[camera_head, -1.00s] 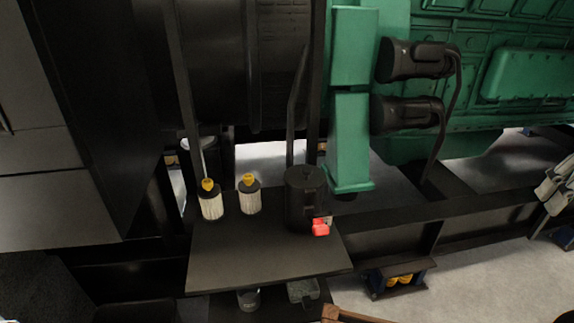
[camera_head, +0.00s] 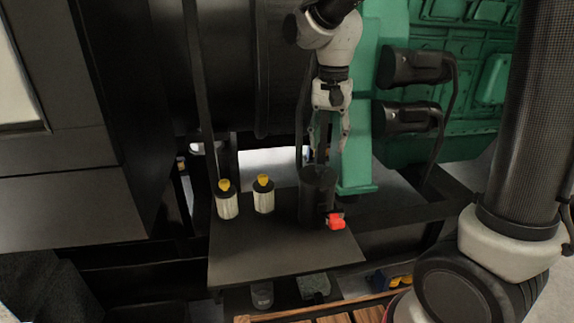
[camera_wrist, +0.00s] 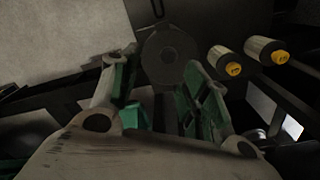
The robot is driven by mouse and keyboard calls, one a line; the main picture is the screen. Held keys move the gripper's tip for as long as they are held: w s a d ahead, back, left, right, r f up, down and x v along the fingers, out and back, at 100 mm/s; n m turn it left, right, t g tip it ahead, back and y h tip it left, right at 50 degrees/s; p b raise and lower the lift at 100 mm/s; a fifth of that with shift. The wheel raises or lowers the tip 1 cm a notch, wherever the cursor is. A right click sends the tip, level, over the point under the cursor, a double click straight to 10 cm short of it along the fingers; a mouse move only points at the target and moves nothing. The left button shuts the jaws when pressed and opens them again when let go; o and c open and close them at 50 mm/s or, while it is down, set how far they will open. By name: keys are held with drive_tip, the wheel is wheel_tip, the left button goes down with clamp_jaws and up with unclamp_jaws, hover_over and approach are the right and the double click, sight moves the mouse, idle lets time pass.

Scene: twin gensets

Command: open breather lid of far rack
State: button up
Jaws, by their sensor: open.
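A black cylindrical canister (camera_head: 317,203) with a round dark top stands at the right of a dark shelf (camera_head: 265,258). A red piece (camera_head: 336,222) sits low on its right side. I take this canister as the breather; its lid (camera_head: 318,175) looks seated on top. In the wrist view the round lid (camera_wrist: 172,52) shows beyond the fingers. My gripper (camera_head: 328,148) points down above the canister, fingers apart with nothing between them. It also shows in the wrist view (camera_wrist: 155,80). I cannot tell the exact gap to the lid.
Two pale filters with yellow tops, one left (camera_head: 227,204) and one nearer (camera_head: 263,198), stand left of the canister. A green post (camera_head: 356,160) rises close behind at right. Dark frame bars stand behind the shelf. A wooden slatted surface (camera_head: 330,315) is in front.

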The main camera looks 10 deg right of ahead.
sight(321, 167)
drive_tip(key=shift+w+a+r+m, duration=0.25)
drive_tip(key=shift+a+r+m, duration=0.05)
drive_tip(key=shift+a+m, duration=0.4)
drive_tip(key=shift+m, duration=0.6)
wheel_tip(321, 167, down, 8)
drive_tip(key=shift+r, duration=0.1)
clamp_jaws()
